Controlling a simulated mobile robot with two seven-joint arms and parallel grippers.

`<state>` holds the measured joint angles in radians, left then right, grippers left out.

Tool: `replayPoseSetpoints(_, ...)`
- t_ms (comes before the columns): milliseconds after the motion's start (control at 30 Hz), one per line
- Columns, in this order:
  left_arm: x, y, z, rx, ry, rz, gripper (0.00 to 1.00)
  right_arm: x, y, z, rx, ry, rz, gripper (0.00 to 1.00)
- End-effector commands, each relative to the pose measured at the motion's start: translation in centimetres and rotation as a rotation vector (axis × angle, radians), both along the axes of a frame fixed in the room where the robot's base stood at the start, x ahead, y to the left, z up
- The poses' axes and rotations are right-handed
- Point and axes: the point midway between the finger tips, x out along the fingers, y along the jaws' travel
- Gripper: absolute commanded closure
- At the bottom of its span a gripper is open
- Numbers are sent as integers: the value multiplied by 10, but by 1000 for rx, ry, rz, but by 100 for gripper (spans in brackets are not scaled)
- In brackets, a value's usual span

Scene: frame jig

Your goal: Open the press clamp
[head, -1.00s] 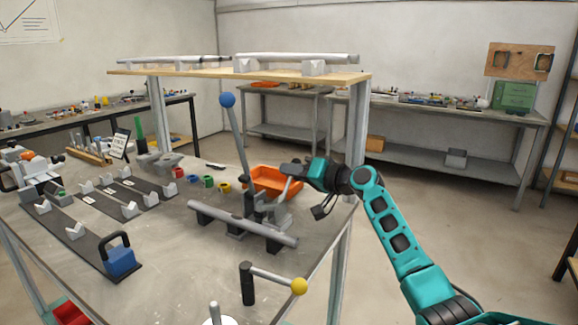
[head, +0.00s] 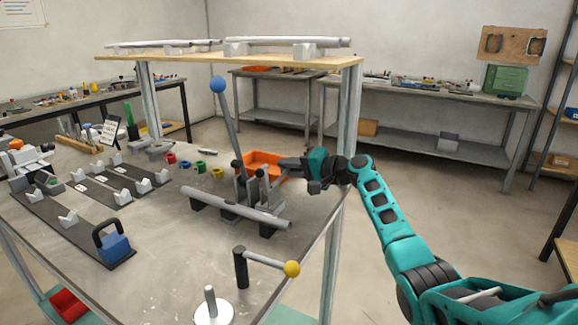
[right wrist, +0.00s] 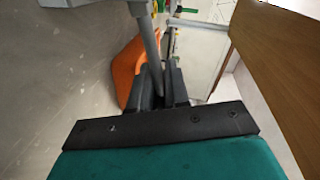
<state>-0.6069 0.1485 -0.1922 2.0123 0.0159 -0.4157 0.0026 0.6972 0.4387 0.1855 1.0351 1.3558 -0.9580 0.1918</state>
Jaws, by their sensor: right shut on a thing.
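The press clamp (head: 258,188) stands on the table behind the grey tube, and my gripper partly hides it. I take the grey bar (right wrist: 149,40) between my fingers to be its handle. My right gripper (head: 284,164) reaches in from the right at the clamp, in front of the orange bin. In the right wrist view the gripper (right wrist: 165,92) is shut on this bar, with a black finger on either side. A tall lever with a blue ball (head: 218,85) rises beside the clamp. My left gripper is not in view.
The grey tube (head: 215,204) lies across supports in front of the clamp. The orange bin (head: 252,158) is close behind. A wooden shelf (head: 200,57) with tubes hangs over the table's back. A yellow-knobbed lever (head: 291,269) stands at the front. The table's front middle is bare.

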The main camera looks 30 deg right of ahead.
Motion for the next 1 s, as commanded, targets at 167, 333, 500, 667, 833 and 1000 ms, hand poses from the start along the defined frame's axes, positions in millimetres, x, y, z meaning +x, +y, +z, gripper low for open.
replayPoseSetpoints(167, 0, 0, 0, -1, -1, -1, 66, 0, 0, -1, 10, 6, 0, 100)
replayPoseSetpoints(333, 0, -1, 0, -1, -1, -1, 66, 0, 0, -1, 10, 6, 0, 100)
replayPoseSetpoints(500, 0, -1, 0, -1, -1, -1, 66, 0, 0, -1, 8, 5, 0, 71)
replayPoseSetpoints(667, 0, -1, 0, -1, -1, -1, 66, 0, 0, -1, 6, 4, 1, 71)
replayPoseSetpoints(833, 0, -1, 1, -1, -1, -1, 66, -5, -3, 0, 5, 4, 0, 71)
replayPoseSetpoints(1000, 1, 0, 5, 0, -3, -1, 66, -25, -13, 5, 3, 4, 0, 71)
